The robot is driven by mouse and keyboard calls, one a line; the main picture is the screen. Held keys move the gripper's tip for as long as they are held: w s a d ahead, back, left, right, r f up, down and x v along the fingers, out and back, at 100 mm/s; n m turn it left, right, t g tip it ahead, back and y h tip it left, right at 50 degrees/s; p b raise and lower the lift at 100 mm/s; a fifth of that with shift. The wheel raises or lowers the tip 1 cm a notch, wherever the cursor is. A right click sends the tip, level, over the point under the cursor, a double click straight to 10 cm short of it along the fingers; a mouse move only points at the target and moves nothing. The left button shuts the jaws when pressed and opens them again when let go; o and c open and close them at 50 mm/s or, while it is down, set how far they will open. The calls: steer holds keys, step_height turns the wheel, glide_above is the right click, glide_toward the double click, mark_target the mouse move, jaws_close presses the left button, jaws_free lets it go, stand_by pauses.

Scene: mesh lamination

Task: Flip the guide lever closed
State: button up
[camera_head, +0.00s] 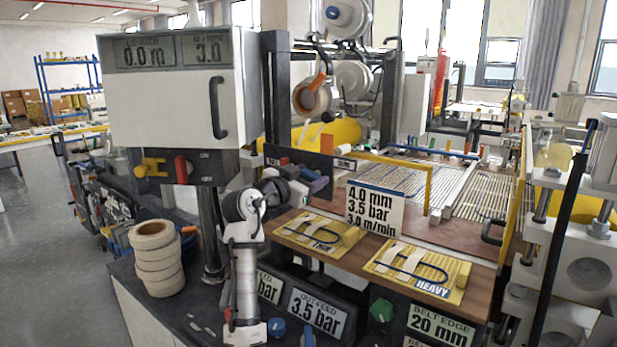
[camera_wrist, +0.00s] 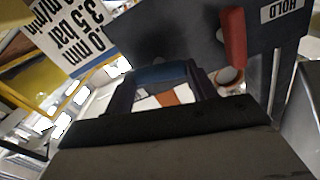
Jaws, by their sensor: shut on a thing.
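In the wrist view, the two dark purple fingers of my gripper (camera_wrist: 163,82) stand on either side of a blue handle (camera_wrist: 160,74) and are shut on it. The handle, apparently the guide lever, lies in front of a dark grey panel (camera_wrist: 185,35). Its pivot and label are hidden, so I cannot tell its exact angle. In the head view, my gripper (camera_head: 314,185) is at the dark panel (camera_head: 300,158) left of the white settings sign. My gripper and wrist cover most of the handle there.
A red lever (camera_wrist: 232,38) stands close to the gripper, near a HOLD label (camera_wrist: 285,11). The settings sign (camera_head: 375,206) and a yellow frame (camera_head: 428,185) are to the right. Sample boards (camera_head: 418,270) lie below. Tape rolls (camera_head: 154,258) are stacked at left.

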steer(key=shift+n, duration=1.3)
steer(key=o, duration=1)
steer(key=b+v, duration=0.4)
steer(key=v, duration=1)
